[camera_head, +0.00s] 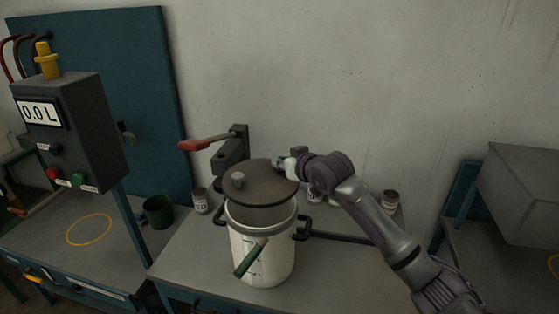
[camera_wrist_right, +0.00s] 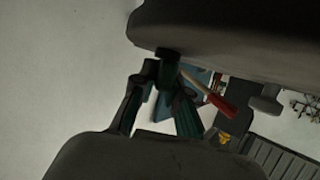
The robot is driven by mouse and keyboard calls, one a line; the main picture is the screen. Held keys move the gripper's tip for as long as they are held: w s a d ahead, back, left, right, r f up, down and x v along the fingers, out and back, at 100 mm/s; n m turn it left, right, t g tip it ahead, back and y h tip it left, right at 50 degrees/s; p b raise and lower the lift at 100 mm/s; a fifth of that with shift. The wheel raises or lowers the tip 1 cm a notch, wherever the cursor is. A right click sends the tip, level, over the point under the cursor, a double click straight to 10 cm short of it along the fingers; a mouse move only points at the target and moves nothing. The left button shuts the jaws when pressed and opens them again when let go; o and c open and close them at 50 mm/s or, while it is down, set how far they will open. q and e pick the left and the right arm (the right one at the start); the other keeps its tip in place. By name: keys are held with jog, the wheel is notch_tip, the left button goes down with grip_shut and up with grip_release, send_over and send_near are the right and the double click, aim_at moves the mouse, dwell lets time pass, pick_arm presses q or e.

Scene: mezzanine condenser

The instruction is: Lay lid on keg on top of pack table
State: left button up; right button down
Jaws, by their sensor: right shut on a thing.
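The lid is tilted a little and lies over the back part of the keg's open mouth, with a gap at the front rim. My right gripper (camera_head: 283,164) is shut on the lid's back right edge. In the right wrist view the lid (camera_wrist_right: 225,38) crosses the top of the picture, at the fingertips. The keg has dark side handles and a green-handled tool at its front. My left gripper is not in view.
A dark clamp with a red lever (camera_head: 207,143) stands behind the keg. A green cup (camera_head: 158,212) and a control box (camera_head: 72,130) are on the left bench. The table's front right is clear.

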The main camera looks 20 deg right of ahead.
aim_at(281, 172)
jog(key=shift+r, duration=0.1)
jog(key=shift+w+f, duration=0.25)
jog(key=shift+f, duration=1.5)
jog(key=shift+a+f+b, duration=0.1)
jog(key=shift+f+b, duration=0.45)
jog(key=shift+f, duration=1.05)
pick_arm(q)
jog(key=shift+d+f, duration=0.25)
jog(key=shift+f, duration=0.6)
pick_arm(e)
jog(key=shift+f, duration=0.15)
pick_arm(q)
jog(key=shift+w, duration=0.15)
pick_arm(e)
jog(key=c, duration=1.1)
grip_release()
